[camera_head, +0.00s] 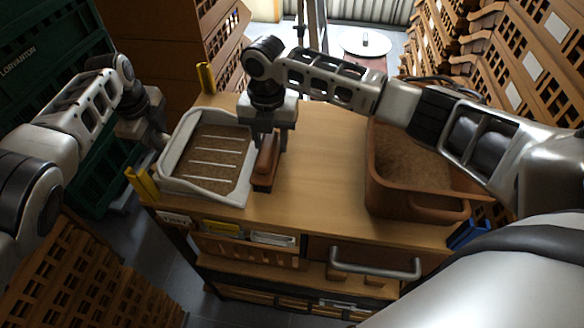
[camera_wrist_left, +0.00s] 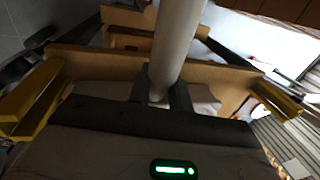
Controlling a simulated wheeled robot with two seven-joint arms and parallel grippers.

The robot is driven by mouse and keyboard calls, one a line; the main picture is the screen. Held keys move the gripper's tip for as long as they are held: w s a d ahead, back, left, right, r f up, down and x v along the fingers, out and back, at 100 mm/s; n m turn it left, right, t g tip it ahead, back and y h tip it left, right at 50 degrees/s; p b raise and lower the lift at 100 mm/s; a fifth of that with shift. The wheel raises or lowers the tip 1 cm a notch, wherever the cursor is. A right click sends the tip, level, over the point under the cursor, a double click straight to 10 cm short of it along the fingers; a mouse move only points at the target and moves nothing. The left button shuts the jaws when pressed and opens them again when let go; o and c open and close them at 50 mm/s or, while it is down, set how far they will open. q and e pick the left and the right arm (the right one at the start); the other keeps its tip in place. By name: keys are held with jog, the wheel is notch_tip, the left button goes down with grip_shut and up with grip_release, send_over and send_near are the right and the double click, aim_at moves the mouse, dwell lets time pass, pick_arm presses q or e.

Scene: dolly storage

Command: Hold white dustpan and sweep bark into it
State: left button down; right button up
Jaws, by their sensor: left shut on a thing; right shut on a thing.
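The white dustpan (camera_head: 177,148) lies on the left part of the wooden tabletop. Brown bark (camera_head: 205,170) covers its floor between white ridges. My left gripper (camera_head: 158,140) is at its left side, shut on its handle. In the left wrist view the pale round handle (camera_wrist_left: 177,45) runs up from between the fingers (camera_wrist_left: 161,95). My right gripper (camera_head: 268,133) is shut on a brush (camera_head: 266,164) with a brown body. The brush stands at the dustpan's right edge; I cannot tell whether they touch. The brush's lower side is mostly hidden.
A brown crate (camera_head: 420,205) with brown granular fill stands on the right of the wooden table (camera_head: 320,180). The table between brush and crate is clear. Yellow corner posts (camera_head: 142,183) rise at the table's left edge. Stacked brown crates (camera_head: 490,60) and green crates (camera_head: 40,45) stand around.

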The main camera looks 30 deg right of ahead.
jog(key=shift+r, duration=0.1)
jog(key=shift+r, duration=2.4)
pick_arm(q)
jog(key=c, duration=1.2)
grip_release()
jog(key=shift+r, duration=0.1)
